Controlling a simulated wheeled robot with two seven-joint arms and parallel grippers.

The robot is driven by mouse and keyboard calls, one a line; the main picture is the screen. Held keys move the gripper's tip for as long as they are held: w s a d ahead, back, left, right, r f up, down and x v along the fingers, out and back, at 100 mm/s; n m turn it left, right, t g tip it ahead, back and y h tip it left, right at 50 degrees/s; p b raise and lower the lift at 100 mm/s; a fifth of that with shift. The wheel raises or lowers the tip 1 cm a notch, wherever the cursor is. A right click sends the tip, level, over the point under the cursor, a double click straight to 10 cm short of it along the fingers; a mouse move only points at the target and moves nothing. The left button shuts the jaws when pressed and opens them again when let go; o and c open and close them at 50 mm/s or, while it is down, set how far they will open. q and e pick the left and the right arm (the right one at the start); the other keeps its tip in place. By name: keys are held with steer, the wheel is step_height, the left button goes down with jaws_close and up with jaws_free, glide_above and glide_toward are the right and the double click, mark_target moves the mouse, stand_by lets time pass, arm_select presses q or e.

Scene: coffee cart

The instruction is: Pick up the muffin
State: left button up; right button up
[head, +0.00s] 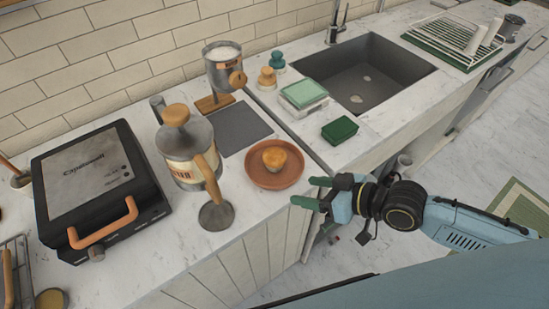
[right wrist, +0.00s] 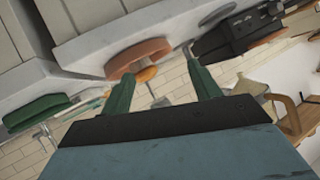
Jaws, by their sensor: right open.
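The muffin (head: 274,158) is golden brown and sits on a round terracotta plate (head: 262,181) at the counter's front edge. In the right wrist view the muffin (right wrist: 147,74) shows partly behind the plate (right wrist: 125,55). My right gripper (head: 308,191) is open and empty, just off the counter's front edge, right of and nearer than the plate. Its green fingers point toward the plate, and in the right wrist view its fingertips (right wrist: 158,72) lie either side of the muffin, apart from it. My left gripper is not in view.
A metal press pot (head: 185,150) and a tamper-like tool (head: 216,213) stand left of the plate. A black grill (head: 90,185) is farther left. A green sponge (head: 340,130) and a sink (head: 365,75) lie to the right. The counter just before the plate is narrow.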

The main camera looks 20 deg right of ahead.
steer(key=m+t, duration=0.1)
glide_toward(283, 160)
steer(key=s+d, duration=0.1)
steer(key=s, duration=0.1)
steer(key=shift+t, duration=0.3)
steer(key=x, duration=1.3)
steer(key=shift+w, duration=0.25)
steer(key=c, duration=0.7)
